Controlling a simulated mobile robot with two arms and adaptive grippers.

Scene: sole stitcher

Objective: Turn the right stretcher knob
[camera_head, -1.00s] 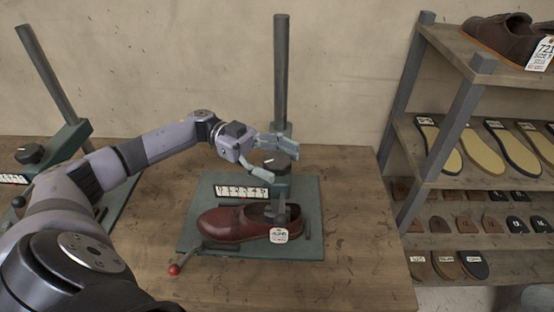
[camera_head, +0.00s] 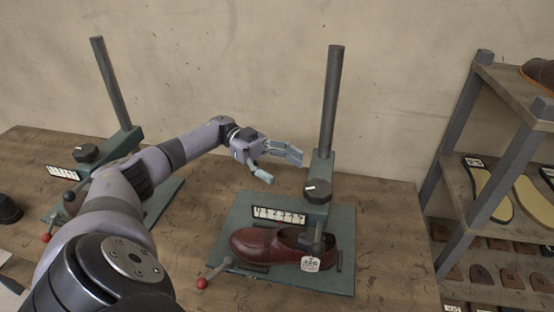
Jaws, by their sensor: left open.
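The right stretcher (camera_head: 334,222) stands on the wooden table, a green base with a grey post. Its black knob (camera_head: 318,191), with a white mark, sits on the carriage at the post's foot. A dark red shoe (camera_head: 268,246) with a white tag is on this stretcher. My left gripper (camera_head: 282,168) is open and empty, up and to the left of the knob, and clear of it in the picture. My right gripper is not in view.
A second stretcher with its own knob (camera_head: 86,153) stands at the left, partly behind my left arm. A red-tipped lever (camera_head: 203,283) sticks out from the right stretcher's front left. A shelf (camera_head: 508,149) with soles stands at the right. Bare table (camera_head: 385,240) lies between.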

